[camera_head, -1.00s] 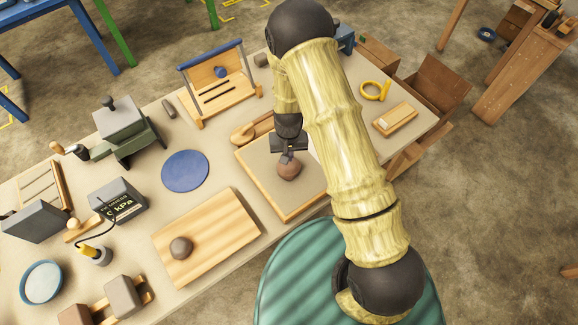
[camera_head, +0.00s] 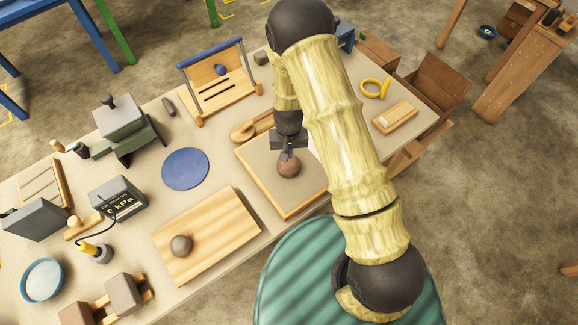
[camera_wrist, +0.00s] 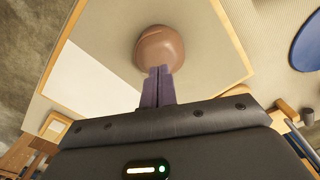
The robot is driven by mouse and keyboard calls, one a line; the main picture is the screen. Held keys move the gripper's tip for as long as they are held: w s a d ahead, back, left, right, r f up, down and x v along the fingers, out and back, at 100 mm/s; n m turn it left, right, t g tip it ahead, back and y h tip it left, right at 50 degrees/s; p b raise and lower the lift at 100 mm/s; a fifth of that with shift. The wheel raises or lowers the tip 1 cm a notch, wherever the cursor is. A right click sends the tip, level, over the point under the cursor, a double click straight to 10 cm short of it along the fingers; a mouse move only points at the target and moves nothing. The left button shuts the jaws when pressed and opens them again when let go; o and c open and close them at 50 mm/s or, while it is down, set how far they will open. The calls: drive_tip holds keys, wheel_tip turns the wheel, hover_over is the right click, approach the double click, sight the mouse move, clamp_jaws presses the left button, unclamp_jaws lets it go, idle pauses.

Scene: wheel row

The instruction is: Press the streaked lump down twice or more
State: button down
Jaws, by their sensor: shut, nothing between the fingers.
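A reddish-brown lump (camera_head: 289,166) sits on a wood-edged board with a pale grey top (camera_head: 285,200). In the wrist view the lump (camera_wrist: 160,46) looks rounded with faint paler and darker bands; I take it for the streaked lump. My gripper (camera_head: 287,155) points down at the lump, its fingers together and empty. In the wrist view the fingertips (camera_wrist: 160,70) overlap the lump's near edge; I cannot tell whether they touch it. A second, grey-brown lump (camera_head: 181,246) sits on a plain wooden board (camera_head: 215,235) to the left.
A blue disc (camera_head: 185,169) lies left of the lump's board. A grey gauge box (camera_head: 118,198) marked kPa and a wooden frame with a blue bar (camera_head: 218,82) stand farther off. A white sheet (camera_wrist: 90,75) lies on the lump's board. A yellow ring tool (camera_head: 375,89) lies at right.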

drive_tip(key=shift+f+b, duration=0.8)
drive_tip(key=shift+f, duration=0.4)
drive_tip(key=shift+s+f, duration=0.15)
idle(0.7)
drive_tip(key=shift+r+p, duration=1.2)
drive_tip(key=shift+r, duration=0.65)
